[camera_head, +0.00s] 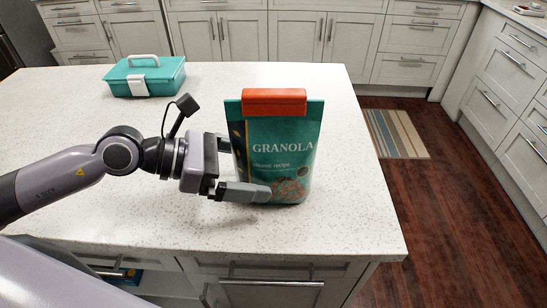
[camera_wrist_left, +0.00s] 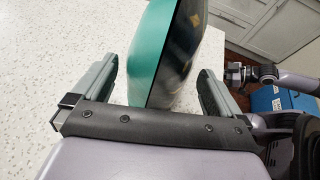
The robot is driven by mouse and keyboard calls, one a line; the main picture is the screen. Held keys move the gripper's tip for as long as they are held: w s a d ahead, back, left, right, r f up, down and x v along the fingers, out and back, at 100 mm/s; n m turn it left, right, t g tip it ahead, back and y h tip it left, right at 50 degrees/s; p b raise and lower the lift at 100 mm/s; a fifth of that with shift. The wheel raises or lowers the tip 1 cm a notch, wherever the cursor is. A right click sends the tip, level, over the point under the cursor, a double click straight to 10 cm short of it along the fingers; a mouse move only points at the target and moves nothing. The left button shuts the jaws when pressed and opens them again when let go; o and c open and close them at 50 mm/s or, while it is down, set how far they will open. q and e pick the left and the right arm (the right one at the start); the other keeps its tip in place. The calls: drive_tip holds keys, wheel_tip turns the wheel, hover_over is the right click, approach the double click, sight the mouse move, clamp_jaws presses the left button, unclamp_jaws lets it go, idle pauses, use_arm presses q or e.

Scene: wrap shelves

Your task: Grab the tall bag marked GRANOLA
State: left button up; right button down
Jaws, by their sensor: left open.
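The tall teal bag marked GRANOLA (camera_head: 285,145) stands upright on the white speckled counter, with an orange clip (camera_head: 274,101) across its top. My left gripper (camera_head: 243,178) is open at the bag's left side, low down. One finger lies in front of the bag; the other is hidden behind it in the head view. In the left wrist view the bag (camera_wrist_left: 165,55) stands between the two spread fingers of the left gripper (camera_wrist_left: 158,82), with gaps on both sides. My right gripper (camera_wrist_left: 240,73) shows small at the right of the left wrist view; its jaws are unclear.
A teal toolbox (camera_head: 145,78) with a white handle stands at the back left of the counter (camera_head: 330,215). The counter's right edge is close to the bag. A striped rug (camera_head: 397,133) lies on the wooden floor. A blue object (camera_wrist_left: 268,100) shows in the left wrist view.

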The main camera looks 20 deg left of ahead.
use_arm(q)
drive_tip(key=shift+x, duration=0.8)
drive_tip(key=c, duration=1.2)
drive_tip(key=shift+c, duration=0.2)
drive_tip(key=shift+r, duration=0.1)
